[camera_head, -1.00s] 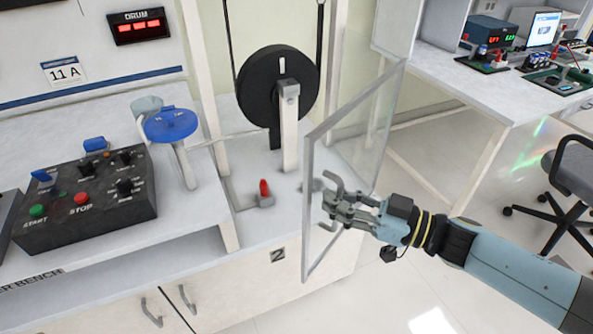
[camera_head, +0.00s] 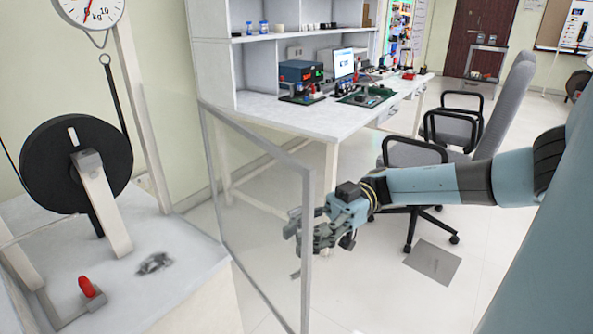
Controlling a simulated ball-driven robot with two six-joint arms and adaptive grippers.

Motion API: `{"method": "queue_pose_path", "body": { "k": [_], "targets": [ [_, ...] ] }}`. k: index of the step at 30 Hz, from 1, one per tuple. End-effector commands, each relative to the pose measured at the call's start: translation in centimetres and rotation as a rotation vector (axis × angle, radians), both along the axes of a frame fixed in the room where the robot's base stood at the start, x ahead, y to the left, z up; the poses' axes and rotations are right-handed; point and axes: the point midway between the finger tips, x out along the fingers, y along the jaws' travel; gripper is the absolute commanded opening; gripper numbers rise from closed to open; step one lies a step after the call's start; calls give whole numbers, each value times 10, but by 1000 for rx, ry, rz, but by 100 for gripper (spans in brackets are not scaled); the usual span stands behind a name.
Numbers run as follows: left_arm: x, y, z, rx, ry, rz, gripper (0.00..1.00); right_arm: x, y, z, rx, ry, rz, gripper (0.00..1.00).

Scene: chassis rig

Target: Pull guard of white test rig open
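The guard (camera_head: 255,215) is a clear, thin-framed panel at the right side of the white test rig (camera_head: 195,285). It stands swung out from the rig, over the floor, with its free edge towards the right. My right gripper (camera_head: 293,245) is at this free edge, its fingers spread apart. Part of the fingers shows through the clear panel, and the frame edge crosses in front of them. I cannot tell whether they touch the guard. The rig's black wheel (camera_head: 50,165) is exposed at the left. My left gripper is not in view.
A dial scale (camera_head: 92,10) hangs above. Behind the guard stands a workbench (camera_head: 320,118) with instruments. Grey chairs (camera_head: 490,105) are behind my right arm.

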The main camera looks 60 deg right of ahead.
Motion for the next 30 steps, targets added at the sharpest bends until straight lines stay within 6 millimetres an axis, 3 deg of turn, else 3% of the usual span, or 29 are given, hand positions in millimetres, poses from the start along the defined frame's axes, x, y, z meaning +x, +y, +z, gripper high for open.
{"method": "queue_pose_path", "body": {
  "k": [7, 10, 13, 24, 30],
  "targets": [
    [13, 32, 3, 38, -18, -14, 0, 0, 0, 0, 0, 0, -1, 34],
    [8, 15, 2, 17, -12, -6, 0, 0, 0, 0, 0, 0, -1, 34],
    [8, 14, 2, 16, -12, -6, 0, -2, -7, 0, -1, 0, -1, 34],
    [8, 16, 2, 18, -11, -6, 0, -24, -82, -1, -1, -1, -4, 34],
    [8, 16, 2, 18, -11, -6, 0, -33, -108, -1, 0, -2, -2, 34]
  ]
}}
